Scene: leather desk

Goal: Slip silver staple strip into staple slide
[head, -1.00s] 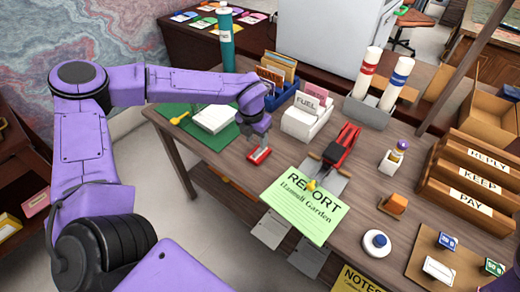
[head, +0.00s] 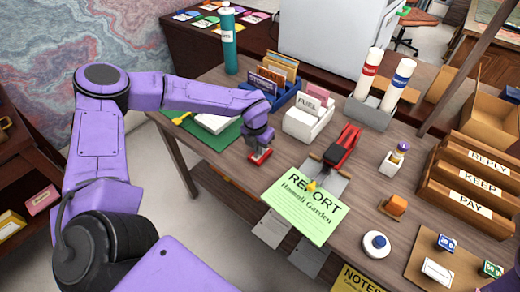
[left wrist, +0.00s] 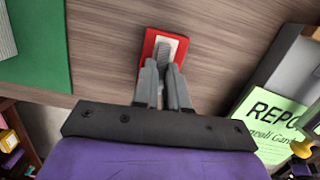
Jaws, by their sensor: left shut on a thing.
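My left gripper (head: 260,149) is down at a small red box (head: 259,157) near the desk's left front edge. In the left wrist view, the red box (left wrist: 149,52) has a pale inside, and my fingers (left wrist: 165,82) are shut on a grey ridged piece, the silver staple strip (left wrist: 166,52), at the box. Whether the strip is clear of the box cannot be told. A red stapler (head: 343,148) stands on the desk to the right, with grey metal parts (head: 327,178) in front of it. The staple slide cannot be picked out clearly. My right gripper is not in view.
A green report sheet (head: 304,206) lies at the front edge before the stapler. A white FUEL holder (head: 308,122) stands behind. A green mat (head: 192,132) lies to the left. An orange piece (head: 396,205) and a small bottle (head: 396,158) stand to the right.

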